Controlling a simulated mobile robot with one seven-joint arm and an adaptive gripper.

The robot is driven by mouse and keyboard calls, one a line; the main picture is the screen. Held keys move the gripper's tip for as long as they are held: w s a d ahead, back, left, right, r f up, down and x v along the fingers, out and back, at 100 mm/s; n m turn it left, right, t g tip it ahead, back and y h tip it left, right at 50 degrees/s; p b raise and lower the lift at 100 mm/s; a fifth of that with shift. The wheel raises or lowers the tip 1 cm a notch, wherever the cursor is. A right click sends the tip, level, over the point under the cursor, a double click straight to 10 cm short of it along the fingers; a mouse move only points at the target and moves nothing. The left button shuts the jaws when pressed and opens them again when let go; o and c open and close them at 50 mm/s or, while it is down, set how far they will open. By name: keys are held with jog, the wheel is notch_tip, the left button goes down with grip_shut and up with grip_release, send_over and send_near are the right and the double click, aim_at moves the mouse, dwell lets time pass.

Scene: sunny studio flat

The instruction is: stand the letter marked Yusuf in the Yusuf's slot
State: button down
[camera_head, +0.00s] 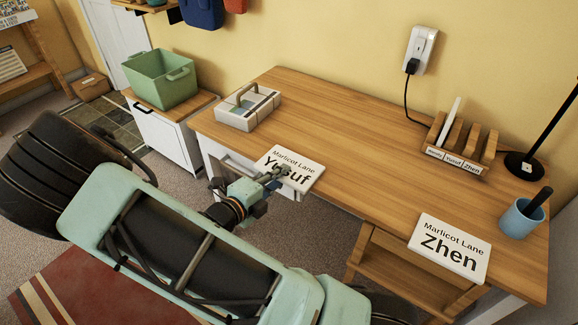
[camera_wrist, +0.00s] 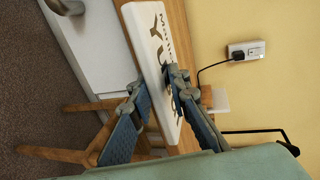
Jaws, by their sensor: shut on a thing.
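The white letter marked Yusuf (camera_head: 291,160) is at the desk's front edge, its printed face up in the head view. My gripper (camera_head: 272,180) is shut on its near edge. In the wrist view the letter (camera_wrist: 146,48) runs between my two fingers (camera_wrist: 155,84), one on each face. Whether it still touches the desk I cannot tell. The wooden letter rack (camera_head: 459,156) stands at the desk's back right. Its front labels include Yusuf (camera_head: 453,160) in the middle and Zhen at the right. A white letter (camera_head: 449,121) stands in its left slot; the middle slot looks empty.
A letter marked Zhen (camera_head: 449,248) lies at the desk's front right. A blue cup (camera_head: 522,218) and black lamp (camera_head: 527,163) are at the right. A grey caddy (camera_head: 248,107) is at the left. The middle of the desk (camera_head: 350,140) is clear. A charger cable hangs behind the rack.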

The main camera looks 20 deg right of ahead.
jog(key=shift+d+f, duration=0.15)
notch_tip(320, 180, up, 3)
jog(key=p, duration=0.3)
jog(key=shift+d, duration=0.1)
notch_tip(320, 180, up, 3)
jog(key=p, duration=0.4)
notch_tip(320, 180, up, 8)
jog(key=p, duration=0.8)
jog(key=shift+a, duration=0.2)
